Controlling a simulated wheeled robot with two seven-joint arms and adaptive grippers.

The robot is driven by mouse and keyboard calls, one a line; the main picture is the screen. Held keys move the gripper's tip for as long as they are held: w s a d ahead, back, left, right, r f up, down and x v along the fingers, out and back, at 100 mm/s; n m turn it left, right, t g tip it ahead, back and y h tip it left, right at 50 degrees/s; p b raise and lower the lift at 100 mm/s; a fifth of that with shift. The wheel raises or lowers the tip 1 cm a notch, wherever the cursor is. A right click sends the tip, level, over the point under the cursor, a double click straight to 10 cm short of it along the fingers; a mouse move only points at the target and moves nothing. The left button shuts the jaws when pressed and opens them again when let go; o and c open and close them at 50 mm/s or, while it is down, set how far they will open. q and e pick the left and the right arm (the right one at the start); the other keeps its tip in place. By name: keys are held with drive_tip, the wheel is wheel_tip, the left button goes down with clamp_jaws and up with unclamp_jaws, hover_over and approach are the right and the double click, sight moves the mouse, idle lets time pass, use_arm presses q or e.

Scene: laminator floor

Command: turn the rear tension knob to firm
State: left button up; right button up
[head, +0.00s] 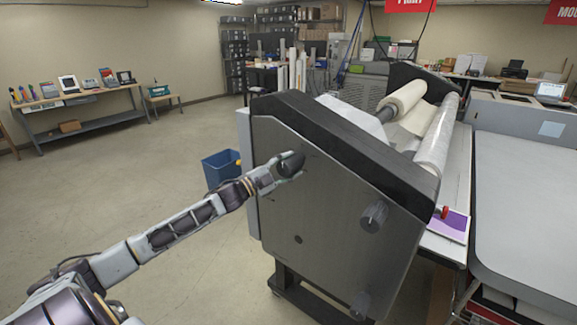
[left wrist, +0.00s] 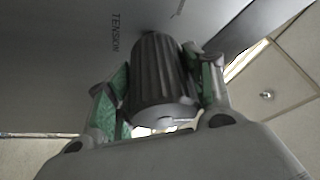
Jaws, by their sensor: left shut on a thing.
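The rear tension knob (head: 291,162) is a dark ribbed cylinder on the grey side panel (head: 325,205) of the laminator, near the panel's upper left. My left gripper (head: 279,172) is shut on it. In the left wrist view the knob (left wrist: 160,80) stands out from the panel between the green-padded fingers of the gripper (left wrist: 157,88), one on each side. The word TENSION is printed on the panel beside the knob. I cannot make out firm or soft marks, nor the knob's setting. My right gripper is not in view.
Another ribbed knob (head: 374,216) sits lower right on the panel, and a further one (head: 360,304) is near its bottom. A blue bin (head: 221,167) stands on the floor behind my left forearm. A large grey table (head: 530,205) is at the right. Floor at the left is clear.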

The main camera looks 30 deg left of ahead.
use_arm(q)
drive_tip(key=shift+f, duration=0.1)
drive_tip(key=o, duration=1)
drive_tip(key=shift+o, duration=0.2)
drive_tip(key=shift+s+a, duration=0.1)
drive_tip(key=shift+s, duration=0.1)
drive_tip(key=v, duration=1.1)
drive_tip(key=shift+s, duration=0.25)
idle(0.6)
drive_tip(key=shift+a+f, duration=0.15)
drive_tip(key=shift+f, duration=0.05)
idle(0.4)
